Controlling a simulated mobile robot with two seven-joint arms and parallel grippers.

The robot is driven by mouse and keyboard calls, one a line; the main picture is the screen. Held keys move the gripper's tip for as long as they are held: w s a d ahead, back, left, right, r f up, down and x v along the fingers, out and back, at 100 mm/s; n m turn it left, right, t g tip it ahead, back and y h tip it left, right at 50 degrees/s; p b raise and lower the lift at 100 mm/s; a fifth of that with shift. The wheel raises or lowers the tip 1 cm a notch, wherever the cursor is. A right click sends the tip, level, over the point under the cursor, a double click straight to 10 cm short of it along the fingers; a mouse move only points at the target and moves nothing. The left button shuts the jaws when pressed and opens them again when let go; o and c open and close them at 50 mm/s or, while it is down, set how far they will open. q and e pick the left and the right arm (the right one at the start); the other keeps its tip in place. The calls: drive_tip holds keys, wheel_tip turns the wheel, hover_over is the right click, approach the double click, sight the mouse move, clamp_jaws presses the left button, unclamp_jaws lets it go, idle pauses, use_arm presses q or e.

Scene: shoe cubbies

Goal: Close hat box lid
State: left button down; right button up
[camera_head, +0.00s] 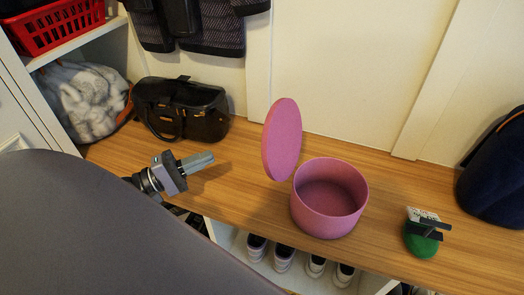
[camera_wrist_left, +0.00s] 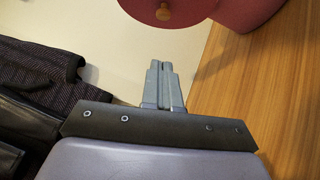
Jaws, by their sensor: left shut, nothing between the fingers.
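The pink round hat box (camera_head: 328,210) stands open on the wooden bench, with its inside visible and looking empty. Its pink lid (camera_head: 282,140) is raised nearly upright at the box's left side. The left wrist view shows the lid (camera_wrist_left: 195,9) at the top with a small wooden knob (camera_wrist_left: 163,13), and part of the box (camera_wrist_left: 250,10) beside it. My left gripper (camera_head: 209,159) is shut and empty to the left of the lid, apart from it. Its closed fingers (camera_wrist_left: 160,66) point toward the lid in the wrist view. My right gripper is not in view.
A black handbag (camera_head: 190,110) sits on the wooden bench (camera_head: 385,200) behind my left gripper. A green object (camera_head: 420,243) lies right of the box, and a dark blue bag (camera_head: 498,180) at the far right. Shoes (camera_head: 284,256) stand below the bench.

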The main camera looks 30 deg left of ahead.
sight(279, 139)
use_arm(q)
drive_tip(key=s+d+r+b+x, duration=0.1)
drive_tip(key=d+b+x, duration=0.1)
drive_tip(key=x, duration=1)
drive_tip(key=shift+d+b, duration=0.45)
drive_tip(key=shift+b, duration=0.35)
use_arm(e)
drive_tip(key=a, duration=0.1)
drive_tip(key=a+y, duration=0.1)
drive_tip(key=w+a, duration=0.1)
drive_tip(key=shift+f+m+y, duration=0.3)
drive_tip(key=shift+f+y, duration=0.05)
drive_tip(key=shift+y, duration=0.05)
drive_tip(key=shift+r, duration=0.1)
